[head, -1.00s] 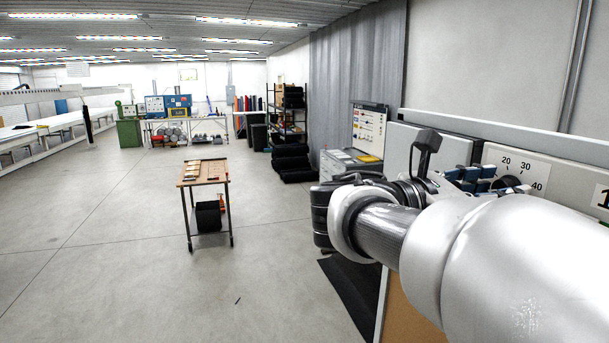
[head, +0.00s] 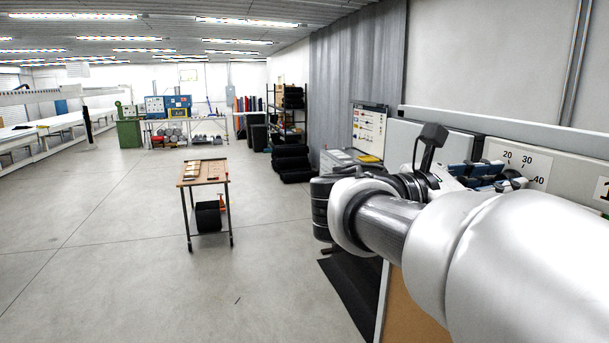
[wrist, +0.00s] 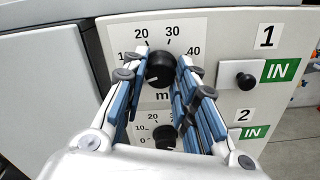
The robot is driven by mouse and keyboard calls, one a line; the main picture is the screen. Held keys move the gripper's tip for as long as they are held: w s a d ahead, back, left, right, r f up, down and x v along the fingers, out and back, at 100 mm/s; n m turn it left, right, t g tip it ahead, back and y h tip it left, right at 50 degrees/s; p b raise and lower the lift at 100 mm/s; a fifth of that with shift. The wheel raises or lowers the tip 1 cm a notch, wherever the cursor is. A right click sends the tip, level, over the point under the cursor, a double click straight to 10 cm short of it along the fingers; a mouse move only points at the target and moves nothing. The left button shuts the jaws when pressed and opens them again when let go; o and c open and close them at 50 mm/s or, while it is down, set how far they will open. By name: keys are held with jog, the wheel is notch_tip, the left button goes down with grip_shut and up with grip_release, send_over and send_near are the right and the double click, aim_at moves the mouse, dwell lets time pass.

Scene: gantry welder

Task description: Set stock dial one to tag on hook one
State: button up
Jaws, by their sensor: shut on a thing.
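The upper stock dial is a black knob (wrist: 160,68) on a white plate (wrist: 207,27) marked 20, 30 and 40. My gripper (wrist: 161,62) has its blue-padded fingers on both sides of this knob, shut on it. A pale mark shows on the knob, but its exact reading is unclear. In the head view the dial plate (head: 536,160) shows beside my gripper (head: 492,177), and my arm hides much of the panel. To the right, label 1 (wrist: 267,36) stands above a small black hook or knob (wrist: 245,81) and a green IN sign (wrist: 281,70). No tag number is readable.
A second dial (wrist: 165,138) sits just below, between my fingers in the picture. A grey cabinet (wrist: 45,70) stands left. A wooden-topped cart (head: 205,172) stands on open floor.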

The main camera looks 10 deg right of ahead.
jog(key=shift+m+b, duration=7.35)
jog(key=shift+m, duration=0.85)
jog(key=o, duration=1.1)
jog(key=shift+a, duration=0.1)
